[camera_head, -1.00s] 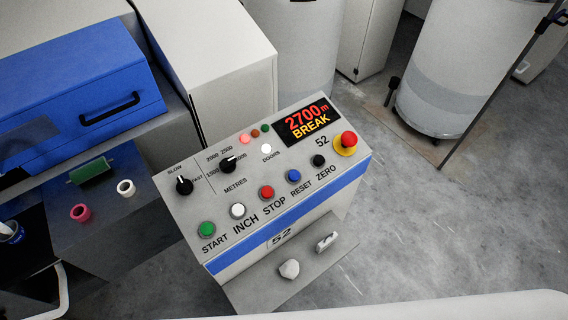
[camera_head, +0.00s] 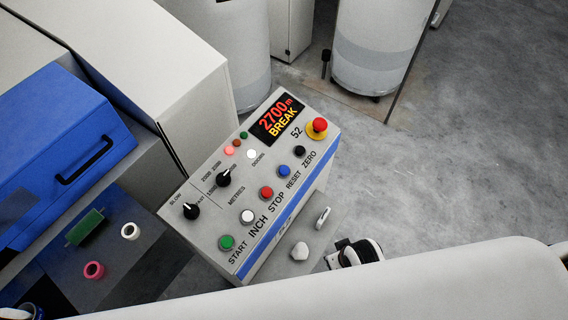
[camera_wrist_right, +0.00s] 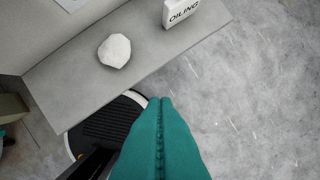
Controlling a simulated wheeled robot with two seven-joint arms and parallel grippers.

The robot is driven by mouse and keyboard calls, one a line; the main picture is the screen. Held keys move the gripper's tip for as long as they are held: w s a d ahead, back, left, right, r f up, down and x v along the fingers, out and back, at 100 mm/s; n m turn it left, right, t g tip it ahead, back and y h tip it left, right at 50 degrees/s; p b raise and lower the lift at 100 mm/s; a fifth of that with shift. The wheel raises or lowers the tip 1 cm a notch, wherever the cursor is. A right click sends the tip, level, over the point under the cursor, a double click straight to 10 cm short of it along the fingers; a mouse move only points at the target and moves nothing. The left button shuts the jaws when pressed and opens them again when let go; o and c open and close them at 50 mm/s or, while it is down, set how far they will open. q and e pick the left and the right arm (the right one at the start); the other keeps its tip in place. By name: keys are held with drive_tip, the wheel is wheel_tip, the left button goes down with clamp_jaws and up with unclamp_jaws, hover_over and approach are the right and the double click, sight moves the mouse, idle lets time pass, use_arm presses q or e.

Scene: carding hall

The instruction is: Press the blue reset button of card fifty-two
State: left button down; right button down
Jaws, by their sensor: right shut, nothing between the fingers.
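The control panel of card fifty-two (camera_head: 215,202) stands in the middle of the head view, marked 52, its top tilted in the picture. The blue reset button (camera_head: 284,171) sits in the front row, above the word RESET, between the red stop button (camera_head: 266,193) and the black zero button (camera_head: 299,151). Nothing covers it. My right gripper (camera_wrist_right: 160,101) shows in the right wrist view, its teal fingers shut and empty, below the shelf edge in the picture. The fingers cannot be made out in the head view.
The display (camera_head: 278,117) reads 2700 m BREAK. A red emergency button (camera_head: 317,128) stands up at the panel's far right corner. The shelf (camera_wrist_right: 80,72) on the panel's front holds a whitish lump (camera_wrist_right: 115,51) and an OILING tag (camera_wrist_right: 182,11). Grey floor lies open to the right.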

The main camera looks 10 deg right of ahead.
drive_tip(key=w+r+t+p, duration=0.1)
drive_tip(key=w+r+p, duration=0.15)
drive_tip(key=r, duration=0.85)
wheel_tip(320, 180, up, 11)
drive_tip(key=n+t+y+p, duration=0.2)
drive_tip(key=n+t+y, duration=0.45)
drive_tip(key=n, duration=0.55)
hover_over(284, 170)
drive_tip(key=s+d, duration=0.3)
drive_tip(key=shift+s+h, duration=0.2)
drive_tip(key=shift+h, duration=0.15)
drive_tip(key=shift+f, duration=0.2)
drive_tip(key=f+b, duration=0.2)
drive_tip(key=w+a+f+b, duration=0.1)
drive_tip(key=f+b, duration=0.4)
drive_tip(key=shift+w+a+f, duration=0.15)
drive_tip(key=shift+a+f, duration=0.05)
drive_tip(key=shift+a, duration=0.05)
drive_tip(key=shift+w+a+f+b, duration=0.1)
drive_tip(key=shift+f+b, duration=0.3)
drive_tip(key=shift+b, duration=0.1)
